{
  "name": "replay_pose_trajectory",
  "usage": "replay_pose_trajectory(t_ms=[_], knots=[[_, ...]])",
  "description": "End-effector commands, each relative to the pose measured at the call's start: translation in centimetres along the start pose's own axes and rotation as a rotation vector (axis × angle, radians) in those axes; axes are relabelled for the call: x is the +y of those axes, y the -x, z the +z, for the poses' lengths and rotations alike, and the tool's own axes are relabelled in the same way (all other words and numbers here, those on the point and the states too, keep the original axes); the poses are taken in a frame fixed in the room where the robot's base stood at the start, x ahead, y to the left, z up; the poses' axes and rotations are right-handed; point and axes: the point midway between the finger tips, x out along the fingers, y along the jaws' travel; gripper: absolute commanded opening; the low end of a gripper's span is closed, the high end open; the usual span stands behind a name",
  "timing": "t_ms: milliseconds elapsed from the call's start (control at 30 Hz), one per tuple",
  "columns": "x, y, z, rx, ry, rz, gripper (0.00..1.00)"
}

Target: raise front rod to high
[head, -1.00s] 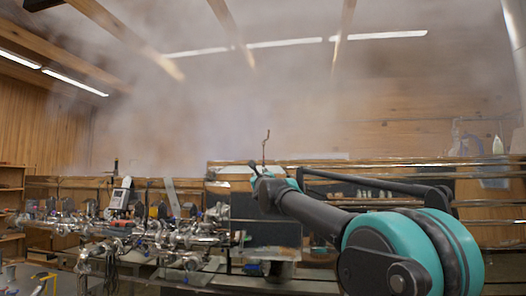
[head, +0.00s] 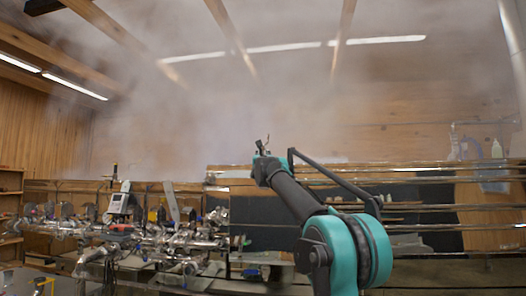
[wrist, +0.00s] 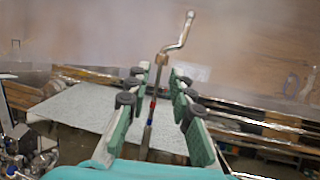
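The front rod (wrist: 153,102) is a thin upright metal rod with a bent, crank-like top and red and blue bands lower down. In the wrist view it stands between the two finger pads of my gripper (wrist: 160,88), with gaps on both sides. The gripper is open around it, and its bent top rises above the fingertips. In the head view only the rod's tip (head: 267,139) shows above my gripper (head: 262,155); my arm hides the rest. I cannot tell the rod's height setting.
The evaporator's long metal-edged pans (head: 420,166) run behind my arm, under thick steam. Shiny pipes and valves (head: 180,244) crowd the left, with a grey meter (head: 118,203) among them. A pale flat panel (wrist: 88,115) lies left of the rod in the wrist view.

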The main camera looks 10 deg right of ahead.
Motion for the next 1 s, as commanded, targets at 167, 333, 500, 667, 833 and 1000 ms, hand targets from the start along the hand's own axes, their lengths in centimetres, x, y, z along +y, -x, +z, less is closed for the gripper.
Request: replay_pose_trajectory(t_ms=[167, 333, 500, 667, 833, 1000], knots=[[0.0, -2.5, -0.1, 0.0, -0.001, -0.001, 0.22], [0.0, -4.6, -0.1, 0.0, 0.001, 0.0, 0.22], [0.0, -6.3, 0.0, 0.0, -0.001, 0.0, 0.22], [0.0, -7.2, 0.0, 0.0, 0.0, 0.0, 0.22], [0.0, -7.7, 0.0, 0.0, 0.0, 0.0, 0.22], [0.0, -7.7, 0.0, 0.0, 0.0, 0.0, 0.22]])
